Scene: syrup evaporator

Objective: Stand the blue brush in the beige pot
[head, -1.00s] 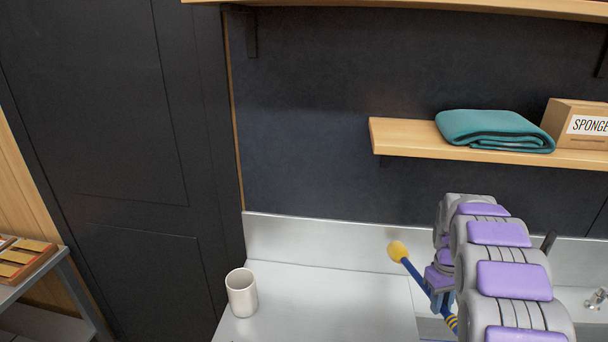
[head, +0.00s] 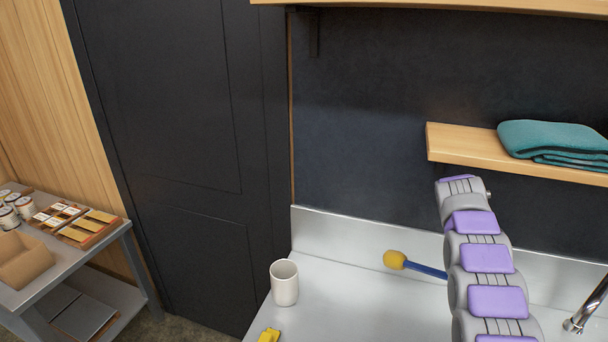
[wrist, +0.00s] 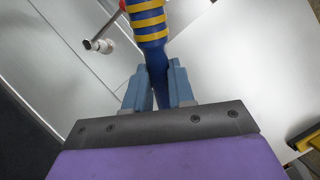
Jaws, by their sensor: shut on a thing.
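The blue brush (head: 426,270) has a yellow head and shows beside my arm in the head view, its head pointing left toward the pot. In the wrist view, its blue handle with yellow bands (wrist: 150,25) rises between the fingers of my gripper (wrist: 158,85), which is shut on it. In the head view my gripper is hidden behind my arm. The beige pot (head: 285,284) stands upright on the grey counter, left of the brush and apart from it. Its open top shows; its bottom inside is not visible.
A yellow object (head: 269,335) lies on the counter (head: 345,315) in front of the pot. A tap (head: 590,308) stands at the right. A wooden shelf (head: 470,152) with a teal towel (head: 553,140) hangs above. A side table (head: 85,262) with jars and boxes is at the left.

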